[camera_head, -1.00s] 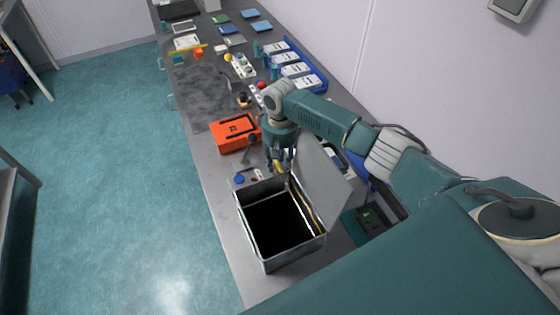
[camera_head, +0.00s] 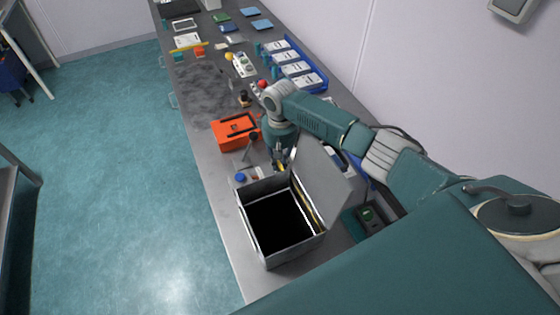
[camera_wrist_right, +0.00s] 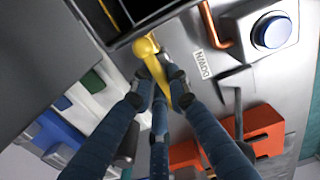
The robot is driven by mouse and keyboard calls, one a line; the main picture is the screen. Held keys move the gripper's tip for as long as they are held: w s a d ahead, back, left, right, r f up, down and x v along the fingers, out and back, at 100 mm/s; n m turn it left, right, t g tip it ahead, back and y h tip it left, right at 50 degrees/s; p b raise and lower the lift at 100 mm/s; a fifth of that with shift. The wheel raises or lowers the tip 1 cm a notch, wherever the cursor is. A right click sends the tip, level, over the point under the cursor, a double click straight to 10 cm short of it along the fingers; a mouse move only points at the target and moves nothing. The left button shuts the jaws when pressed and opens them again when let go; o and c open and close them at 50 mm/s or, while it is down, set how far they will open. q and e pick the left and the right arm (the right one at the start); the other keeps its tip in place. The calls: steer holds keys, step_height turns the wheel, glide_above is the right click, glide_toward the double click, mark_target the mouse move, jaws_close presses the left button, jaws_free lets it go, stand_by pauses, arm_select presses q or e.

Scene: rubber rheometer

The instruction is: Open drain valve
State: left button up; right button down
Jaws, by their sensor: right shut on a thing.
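A yellow lever with a rounded end (camera_wrist_right: 145,47), which looks like the drain valve handle, shows in the right wrist view beside the dark opening of a metal box. My right gripper (camera_wrist_right: 167,88) has its dark blue fingers closed around the lever's shaft. In the head view my right gripper (camera_head: 280,162) points down behind the open metal box (camera_head: 244,232), near its raised lid (camera_head: 322,185). The lever is mostly hidden there by the fingers. My left gripper is not in view.
A blue button (camera_head: 240,177) sits left of the gripper; it also shows in the wrist view (camera_wrist_right: 272,32), near a "DOWN" label (camera_wrist_right: 203,65). An orange case (camera_head: 234,130) stands just behind. The bench beyond holds a blue tray (camera_head: 318,77) and small items.

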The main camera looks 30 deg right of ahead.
steer(key=c, duration=1.7)
jaws_free()
steer(key=shift+r, duration=0.1)
steer(key=shift+o, duration=0.2)
step_height(320, 180, up, 12)
